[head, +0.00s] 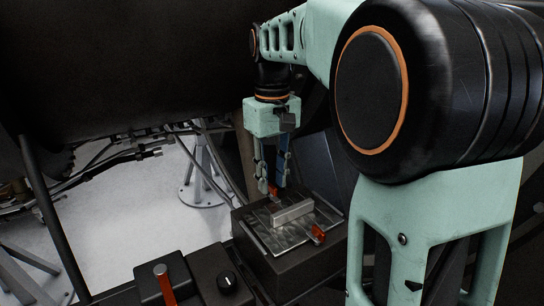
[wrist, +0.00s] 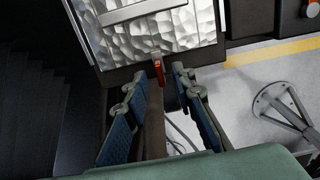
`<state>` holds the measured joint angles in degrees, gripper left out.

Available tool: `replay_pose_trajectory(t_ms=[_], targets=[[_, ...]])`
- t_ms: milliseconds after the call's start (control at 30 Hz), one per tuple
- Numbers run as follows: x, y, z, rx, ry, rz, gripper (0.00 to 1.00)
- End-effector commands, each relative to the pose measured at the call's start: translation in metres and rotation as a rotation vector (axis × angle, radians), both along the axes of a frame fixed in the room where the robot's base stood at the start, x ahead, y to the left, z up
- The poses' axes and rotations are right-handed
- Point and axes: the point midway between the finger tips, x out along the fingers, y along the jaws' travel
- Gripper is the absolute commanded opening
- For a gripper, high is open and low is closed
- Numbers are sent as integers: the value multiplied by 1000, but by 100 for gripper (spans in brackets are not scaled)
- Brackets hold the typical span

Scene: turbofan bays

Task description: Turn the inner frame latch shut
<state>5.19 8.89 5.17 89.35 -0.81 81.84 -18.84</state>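A hammered metal panel (head: 282,239) with a pale bar handle (head: 292,213) lies on top of a dark box. One small red latch (head: 272,188) is at the panel's far edge, and another red latch (head: 318,233) is at its near right edge. My gripper (head: 271,184) points down at the far latch, its two fingers apart. In the wrist view the open gripper (wrist: 160,80) has a red latch (wrist: 157,66) between its fingertips, with gaps on both sides. The panel (wrist: 150,40) and handle (wrist: 139,11) show above it. No label shows which latch is the inner one.
A red lever (head: 165,282) and a black knob (head: 227,282) sit on dark boxes at the front left. A large dark engine casing (head: 120,65) hangs overhead at the left. A grey stand (head: 203,180) stands on the pale floor behind the box.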

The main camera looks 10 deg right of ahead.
Motion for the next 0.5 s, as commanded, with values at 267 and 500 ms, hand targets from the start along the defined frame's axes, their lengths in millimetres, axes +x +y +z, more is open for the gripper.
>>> replay_pose_trajectory(t_ms=[267,500], targets=[[2,0,55,0,-6,1,24],[1,0,93,0,-4,1,24]])
